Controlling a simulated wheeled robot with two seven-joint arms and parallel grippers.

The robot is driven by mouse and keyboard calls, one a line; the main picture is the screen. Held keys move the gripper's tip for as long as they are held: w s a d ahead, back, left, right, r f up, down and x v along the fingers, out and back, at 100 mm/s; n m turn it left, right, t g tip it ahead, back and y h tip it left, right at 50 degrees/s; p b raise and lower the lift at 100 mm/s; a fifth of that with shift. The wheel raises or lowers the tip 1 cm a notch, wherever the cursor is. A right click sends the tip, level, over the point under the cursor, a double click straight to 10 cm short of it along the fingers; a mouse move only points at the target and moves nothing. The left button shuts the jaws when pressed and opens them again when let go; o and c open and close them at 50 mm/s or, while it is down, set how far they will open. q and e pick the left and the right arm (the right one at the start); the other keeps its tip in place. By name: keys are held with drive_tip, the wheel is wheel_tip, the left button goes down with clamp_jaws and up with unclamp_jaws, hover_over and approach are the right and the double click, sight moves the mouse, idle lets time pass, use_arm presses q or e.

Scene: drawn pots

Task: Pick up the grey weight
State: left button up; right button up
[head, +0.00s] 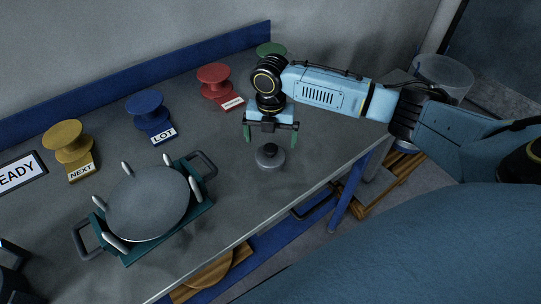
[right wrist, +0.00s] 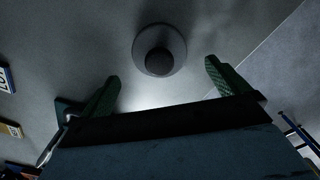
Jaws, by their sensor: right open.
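The grey weight (head: 270,158), a round disc with a dark knob on top, stands on the grey table near its front edge. My right gripper (head: 271,138) is above and just behind it, pointing down, with its two green fingers apart and nothing between them. In the right wrist view the weight (right wrist: 172,37) lies ahead of the open right gripper (right wrist: 162,83), roughly centred between the fingertips and apart from them. My left gripper cannot be made out.
A teal frame (head: 196,222) with upright white pegs and dark handles holds a round grey plate (head: 148,203) to the left. Yellow (head: 68,141), blue (head: 146,105), red (head: 214,82) and green (head: 271,49) spools line the back. Table around the weight is clear.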

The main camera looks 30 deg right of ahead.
sight(270, 147)
wheel_tip(270, 147, down, 5)
drive_tip(key=shift+f, duration=0.1)
idle(0.3)
drive_tip(key=c, duration=1.7)
drive_tip(key=shift+w+r, duration=0.15)
drive_tip(key=shift+r, duration=0.2)
drive_tip(key=shift+c, duration=0.5)
wheel_tip(270, 147, up, 10)
drive_tip(key=shift+f, duration=0.2)
